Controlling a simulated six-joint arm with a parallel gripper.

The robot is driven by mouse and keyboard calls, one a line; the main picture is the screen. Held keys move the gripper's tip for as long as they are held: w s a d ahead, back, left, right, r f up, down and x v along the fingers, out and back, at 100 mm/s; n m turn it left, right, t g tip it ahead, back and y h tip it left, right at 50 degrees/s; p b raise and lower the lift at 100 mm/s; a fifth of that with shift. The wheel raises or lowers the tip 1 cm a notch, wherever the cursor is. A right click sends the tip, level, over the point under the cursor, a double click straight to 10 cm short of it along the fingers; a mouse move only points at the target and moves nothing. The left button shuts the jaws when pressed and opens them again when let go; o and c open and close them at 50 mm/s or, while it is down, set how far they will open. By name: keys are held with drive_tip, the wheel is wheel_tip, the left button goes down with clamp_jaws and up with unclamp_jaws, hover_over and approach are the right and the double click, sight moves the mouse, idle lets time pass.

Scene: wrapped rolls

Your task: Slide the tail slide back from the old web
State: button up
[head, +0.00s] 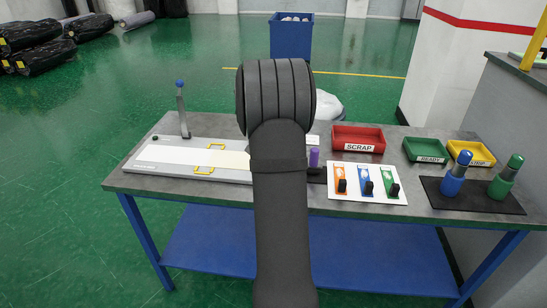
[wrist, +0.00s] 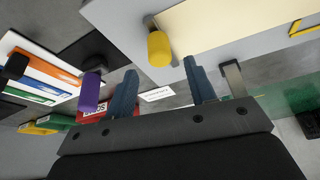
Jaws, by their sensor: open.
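A grey splicing board (head: 140,166) lies on the bench with a pale web strip (head: 180,155) along it, white on the left and cream towards my arm. A yellow rounded knob (wrist: 159,48) on a short metal mount stands at the board's end in the wrist view; it seems to be the tail slide's handle. My gripper (wrist: 160,87) is open, its two blue-grey fingers apart and empty. The knob shows between and just beyond the fingertips; I cannot tell how far off it is. In the head view my arm hides the gripper and knob.
A purple-topped piece (wrist: 90,92) stands near the gripper. A red SCRAP tray (head: 358,139), a coloured switch panel (head: 366,184) and two bottle-like tools (head: 453,180) lie right.

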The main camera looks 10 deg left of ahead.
drive_tip(key=x, duration=0.5)
drive_tip(key=shift+f, duration=0.3)
